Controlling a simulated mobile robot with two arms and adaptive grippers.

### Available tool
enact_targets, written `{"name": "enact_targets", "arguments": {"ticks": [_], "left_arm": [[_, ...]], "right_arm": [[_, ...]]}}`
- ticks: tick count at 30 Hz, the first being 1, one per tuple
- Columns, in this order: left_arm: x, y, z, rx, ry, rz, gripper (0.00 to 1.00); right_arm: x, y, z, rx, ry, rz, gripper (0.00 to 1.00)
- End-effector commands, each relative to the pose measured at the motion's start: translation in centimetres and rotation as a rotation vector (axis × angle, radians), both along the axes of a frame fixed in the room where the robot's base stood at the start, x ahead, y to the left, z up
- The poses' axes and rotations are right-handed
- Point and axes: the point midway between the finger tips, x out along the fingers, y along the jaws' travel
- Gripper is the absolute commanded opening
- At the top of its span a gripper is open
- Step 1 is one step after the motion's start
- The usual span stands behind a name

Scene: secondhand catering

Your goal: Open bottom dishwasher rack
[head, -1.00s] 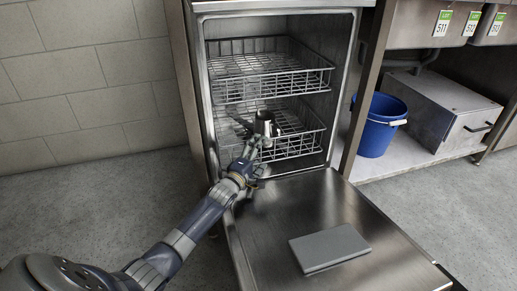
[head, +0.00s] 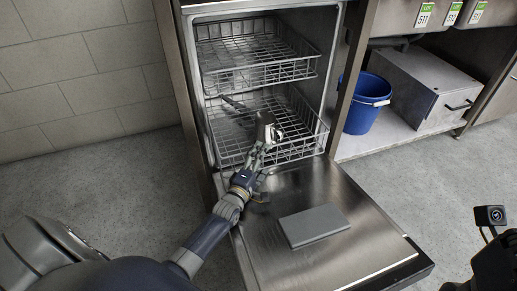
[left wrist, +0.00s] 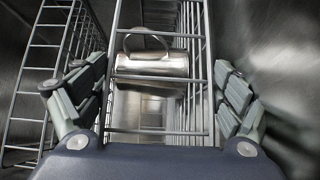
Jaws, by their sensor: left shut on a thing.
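The dishwasher's bottom rack (head: 292,150) is a wire basket low inside the open steel dishwasher, with its front edge near the door hinge. The gripper partly hides the rack's front. Only a dark part of my right arm shows at the lower right, without its fingers.
The top rack (head: 262,70) is empty above. The dishwasher door (head: 270,250) lies folded down with a grey flat slab (head: 313,225) on it. A blue bucket (head: 366,105) and a metal box (head: 425,85) stand on the shelf at right. The floor at left is clear.

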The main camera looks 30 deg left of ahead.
Motion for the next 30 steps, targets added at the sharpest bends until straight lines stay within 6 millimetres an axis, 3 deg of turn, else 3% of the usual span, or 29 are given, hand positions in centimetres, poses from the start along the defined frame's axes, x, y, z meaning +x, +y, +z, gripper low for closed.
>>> {"name": "enact_targets", "arguments": {"ticks": [1, 10, 11, 12, 23, 30], "left_arm": [[0.2, -0.3, 0.9, 0.001, -0.016, -0.002, 0.46], [0.2, -0.3, 0.8, 0.001, -0.018, -0.002, 0.46], [0.2, -0.3, 0.9, 0.002, -0.019, -0.002, 0.91], [0.2, -0.3, 0.9, 0.001, -0.019, -0.001, 1.00], [-0.1, -0.2, 0.5, 0.001, -0.010, 0.000, 1.00], [-2.3, -0.3, 0.2, 0.000, -0.006, -0.001, 1.00]], "right_arm": [[0.0, 0.0, 0.0, 0.000, 0.005, 0.001, 0.00], [0.0, 0.0, -0.1, 0.001, 0.004, 0.001, 0.00], [0.0, 0.0, -0.1, 0.001, 0.004, 0.001, 0.00], [0.0, 0.0, -0.1, 0.001, 0.004, 0.001, 0.00], [0.0, 0.0, 0.0, 0.001, 0.004, 0.000, 0.00], [0.0, 0.0, -0.1, 0.001, 0.004, 0.001, 0.00]]}}
